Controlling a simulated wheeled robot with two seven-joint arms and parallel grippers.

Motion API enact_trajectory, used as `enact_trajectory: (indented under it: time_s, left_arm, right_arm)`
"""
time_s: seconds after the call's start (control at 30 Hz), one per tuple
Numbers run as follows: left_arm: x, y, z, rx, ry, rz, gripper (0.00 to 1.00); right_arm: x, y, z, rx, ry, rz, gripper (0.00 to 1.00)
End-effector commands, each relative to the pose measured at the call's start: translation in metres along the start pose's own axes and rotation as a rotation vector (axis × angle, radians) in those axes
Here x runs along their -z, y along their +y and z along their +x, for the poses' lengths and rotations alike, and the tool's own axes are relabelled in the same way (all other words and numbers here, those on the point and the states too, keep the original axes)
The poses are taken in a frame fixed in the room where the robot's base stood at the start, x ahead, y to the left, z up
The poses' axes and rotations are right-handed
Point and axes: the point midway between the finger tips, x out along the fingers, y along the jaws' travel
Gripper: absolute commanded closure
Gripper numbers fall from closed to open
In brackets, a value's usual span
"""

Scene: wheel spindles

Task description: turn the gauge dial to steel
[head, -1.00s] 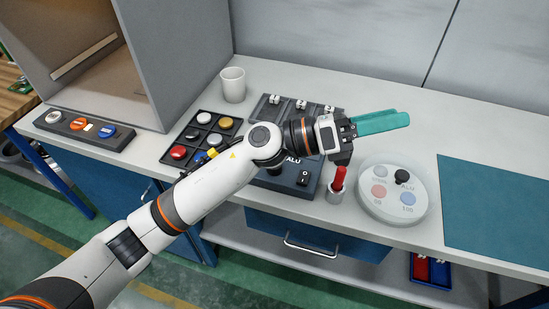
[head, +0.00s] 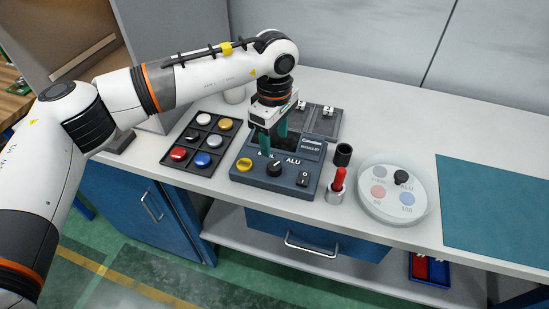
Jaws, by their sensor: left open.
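The gauge (head: 275,186) is a dark grey-blue box on the bench, with a sloped front and a small display panel at its back. Its black round dial (head: 274,168) sits in the middle of the front, with ALU printed to its upper right. The label at the dial's upper left is mostly hidden by a finger; which way the dial points is too small to tell. My left gripper (head: 272,146) points down over the gauge, just behind and above the dial. Its teal fingers are apart with nothing between them, and they look clear of the dial.
A yellow button (head: 244,164) and a rocker switch (head: 304,178) flank the dial. A compartment tray (head: 172,167) of coloured caps stands left. A red-handled tool in a holder (head: 336,190), a black cup (head: 343,154) and a round labelled dish (head: 386,212) stand right.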

Motion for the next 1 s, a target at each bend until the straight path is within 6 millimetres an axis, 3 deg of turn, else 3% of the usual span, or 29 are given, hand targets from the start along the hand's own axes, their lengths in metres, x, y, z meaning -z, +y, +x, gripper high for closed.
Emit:
enact_trajectory:
  time_s: [0.2, 0.4, 0.83, 1.0]
  left_arm:
    - [0.001, 0.000, 0.043, -0.003, 0.004, -0.001, 0.45]
    - [0.001, 0.000, 0.072, 0.000, 0.004, -0.002, 0.45]
    - [0.001, 0.000, 0.084, 0.001, 0.003, 0.000, 0.45]
    - [0.001, 0.000, 0.084, 0.001, 0.003, 0.000, 0.71]
  right_arm:
    - [-0.001, 0.000, -0.014, 0.000, 0.000, 0.000, 0.59]
    - [-0.002, 0.000, -0.019, 0.000, 0.000, 0.000, 0.59]
    - [-0.002, -0.001, -0.020, 0.000, 0.001, -0.001, 0.59]
    - [-0.002, -0.001, -0.020, 0.000, 0.001, 0.000, 0.59]
